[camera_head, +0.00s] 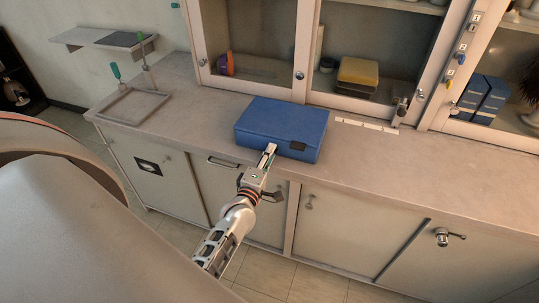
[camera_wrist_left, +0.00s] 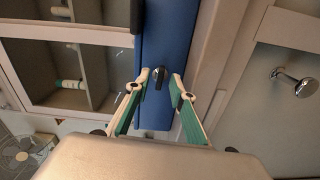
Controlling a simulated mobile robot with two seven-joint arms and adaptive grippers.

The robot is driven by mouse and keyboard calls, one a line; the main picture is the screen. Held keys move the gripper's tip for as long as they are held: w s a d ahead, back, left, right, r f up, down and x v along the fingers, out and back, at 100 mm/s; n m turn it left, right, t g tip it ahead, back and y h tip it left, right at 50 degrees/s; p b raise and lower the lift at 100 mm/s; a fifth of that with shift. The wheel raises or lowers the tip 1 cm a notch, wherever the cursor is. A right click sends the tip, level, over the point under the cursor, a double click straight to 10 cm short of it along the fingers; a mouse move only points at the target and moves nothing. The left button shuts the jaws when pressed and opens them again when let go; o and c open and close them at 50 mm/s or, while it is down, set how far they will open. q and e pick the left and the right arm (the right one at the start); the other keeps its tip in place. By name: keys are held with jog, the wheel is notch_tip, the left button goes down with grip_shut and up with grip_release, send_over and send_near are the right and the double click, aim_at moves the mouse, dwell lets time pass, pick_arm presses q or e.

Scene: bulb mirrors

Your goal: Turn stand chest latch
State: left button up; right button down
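The blue chest (camera_head: 275,124) sits closed on the countertop, near its front edge. A dark plate (camera_head: 298,146) shows on its front, toward the right. My left gripper (camera_head: 269,152) is at the chest's front face, left of that plate. In the left wrist view, the chest (camera_wrist_left: 166,38) runs upright through the middle, and a small dark latch (camera_wrist_left: 160,78) shows on it. The latch appears between the tips of my left gripper (camera_wrist_left: 161,80), whose fingers are spread. I cannot tell whether either finger touches the latch. My right gripper is not in view.
The counter (camera_head: 400,163) is clear to the right of the chest. A tray-like frame (camera_head: 133,106) lies at the left end. Glass-fronted cabinets (camera_head: 300,50) stand behind. Cupboard doors with handles (camera_head: 223,163) lie below the counter edge.

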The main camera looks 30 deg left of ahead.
pick_arm(q)
jog(key=shift+v, duration=3)
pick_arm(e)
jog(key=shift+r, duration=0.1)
pick_arm(q)
jog(key=v, duration=1.2)
jog(key=shift+d, duration=0.1)
